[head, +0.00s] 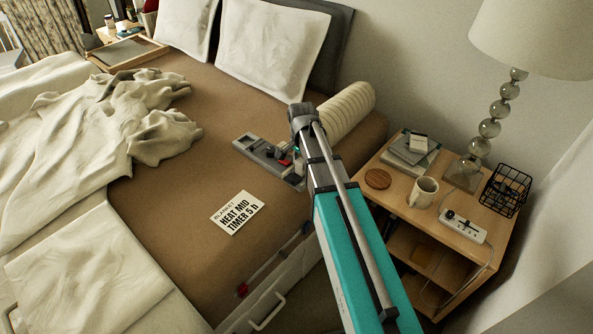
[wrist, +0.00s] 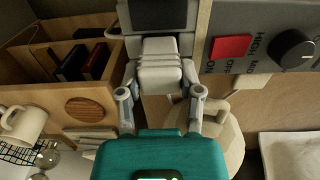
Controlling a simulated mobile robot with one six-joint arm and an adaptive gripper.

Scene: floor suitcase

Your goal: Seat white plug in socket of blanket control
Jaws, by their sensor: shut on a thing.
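The blanket control (head: 258,148) is a grey panel lying on the brown bed cover near its right edge. Its red switch (wrist: 230,47), black knob (wrist: 292,50) and HIGH/MID/ON/OFF lettering show at the upper right of the wrist view. My gripper (wrist: 161,72) is shut on the white plug (wrist: 160,62), a ribbed block between the two fingers. A dark rectangular area (wrist: 160,13) in a grey frame is just beyond the plug; I cannot tell if it is the socket or whether the plug touches it. In the head view my arm hides the gripper and plug.
A card (head: 237,213) reading HEAT MID, TIMER 5 h lies on the bed. A cream bolster (head: 350,107) lies behind my wrist. The nightstand (head: 385,196) at right holds a mug (head: 423,191), coaster (head: 378,179), power strip (head: 463,227), wire basket (head: 504,190) and lamp (head: 489,128).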

